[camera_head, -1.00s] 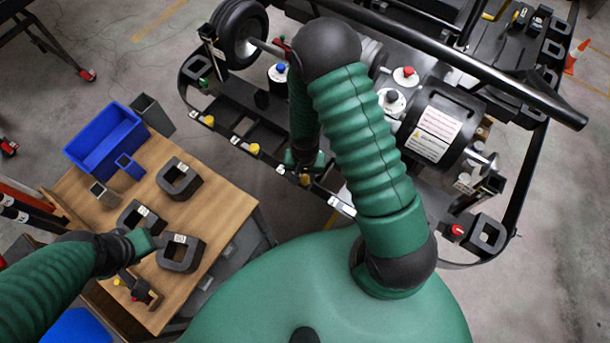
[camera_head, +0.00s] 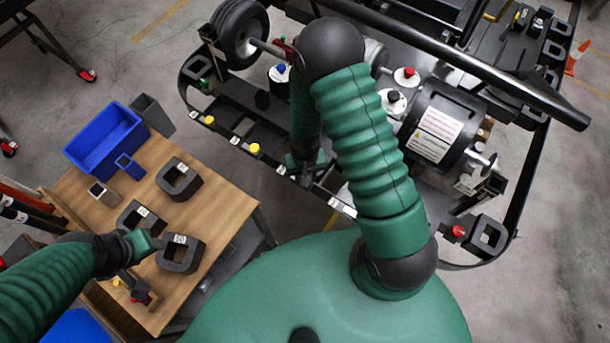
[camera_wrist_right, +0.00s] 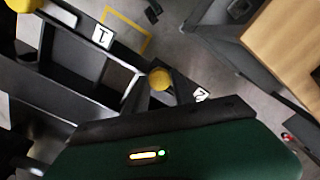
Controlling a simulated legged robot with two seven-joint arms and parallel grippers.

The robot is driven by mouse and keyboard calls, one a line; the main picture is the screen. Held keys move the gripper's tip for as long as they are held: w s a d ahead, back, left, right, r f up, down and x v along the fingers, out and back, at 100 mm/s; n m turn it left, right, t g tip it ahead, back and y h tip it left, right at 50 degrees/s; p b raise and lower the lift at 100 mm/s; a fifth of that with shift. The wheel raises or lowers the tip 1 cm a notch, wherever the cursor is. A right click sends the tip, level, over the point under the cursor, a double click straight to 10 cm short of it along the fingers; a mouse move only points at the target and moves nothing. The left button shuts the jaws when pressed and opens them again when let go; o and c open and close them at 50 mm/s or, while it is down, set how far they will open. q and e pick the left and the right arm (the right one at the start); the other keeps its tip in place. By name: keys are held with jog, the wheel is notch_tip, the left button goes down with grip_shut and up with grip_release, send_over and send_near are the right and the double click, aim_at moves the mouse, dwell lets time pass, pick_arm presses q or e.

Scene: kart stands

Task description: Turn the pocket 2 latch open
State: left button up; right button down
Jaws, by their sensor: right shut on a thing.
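The pocket 2 latch, a yellow knob (camera_wrist_right: 160,79), sits on the dark rail between the white "1" label (camera_wrist_right: 102,37) and the "2" label (camera_wrist_right: 200,95). In the head view it is hidden behind my right gripper (camera_head: 304,170), which is down at the kart's near rail.
More yellow knobs (camera_head: 254,148) line the rail to the left. The wooden table (camera_head: 222,205) carries dark blocks (camera_head: 180,180), a blue bin (camera_head: 105,140) and small cups. The kart's wheel (camera_head: 240,35), motor (camera_head: 437,122) and long black bar (camera_head: 480,70) stand beyond my right arm.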

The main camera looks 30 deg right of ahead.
jog(key=c, duration=1.1)
grip_release()
jog(key=shift+o, duration=0.2)
